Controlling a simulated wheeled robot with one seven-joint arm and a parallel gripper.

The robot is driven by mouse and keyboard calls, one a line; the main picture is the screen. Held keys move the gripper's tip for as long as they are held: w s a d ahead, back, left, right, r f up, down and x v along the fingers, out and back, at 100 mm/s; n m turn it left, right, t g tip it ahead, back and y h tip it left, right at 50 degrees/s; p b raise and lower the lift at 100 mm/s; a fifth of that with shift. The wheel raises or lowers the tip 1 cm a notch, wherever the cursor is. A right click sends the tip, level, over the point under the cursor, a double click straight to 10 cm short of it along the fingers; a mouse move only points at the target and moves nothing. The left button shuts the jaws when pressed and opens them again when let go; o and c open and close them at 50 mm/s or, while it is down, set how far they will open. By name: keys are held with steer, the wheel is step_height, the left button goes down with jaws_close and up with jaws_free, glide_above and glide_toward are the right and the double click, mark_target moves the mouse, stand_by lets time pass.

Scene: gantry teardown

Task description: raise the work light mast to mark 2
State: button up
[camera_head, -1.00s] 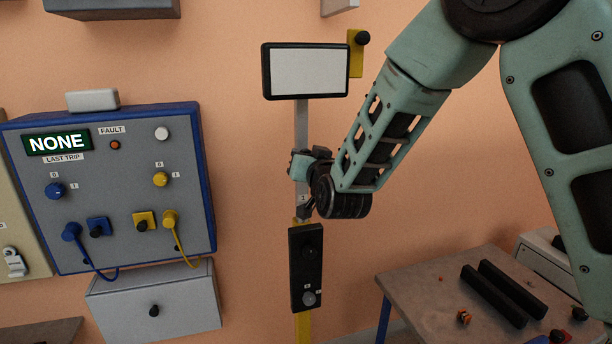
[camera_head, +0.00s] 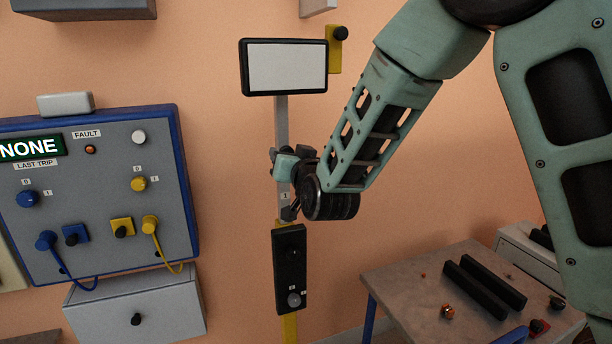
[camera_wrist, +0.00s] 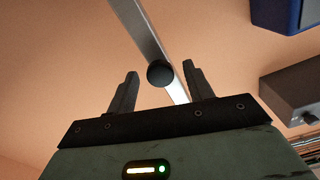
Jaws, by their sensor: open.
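The work light (camera_head: 287,68) is a pale panel in a black frame on top of a grey mast (camera_head: 282,122). A small label that seems to read 1 shows on the mast just below my gripper (camera_head: 284,172). The mast runs down to a yellow post (camera_head: 290,328) with a black plate (camera_head: 289,255) bearing a grey round knob (camera_head: 294,300). In the wrist view my gripper (camera_wrist: 160,72) is open, with a dark round knob (camera_wrist: 160,73) between its fingertips and the mast (camera_wrist: 142,28) behind. Contact cannot be told. The wrist partly hides the mast in the head view.
A blue-edged control panel (camera_head: 108,200) with plugs and cables hangs left, above a grey drawer box (camera_head: 137,305). A yellow bracket with a black knob (camera_head: 340,33) is beside the light. A table (camera_head: 390,290) with black bars (camera_head: 485,282) stands at right.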

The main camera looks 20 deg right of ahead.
steer(key=s+b, duration=1)
steer(key=s, duration=0.5)
steer(key=shift+s, duration=0.15)
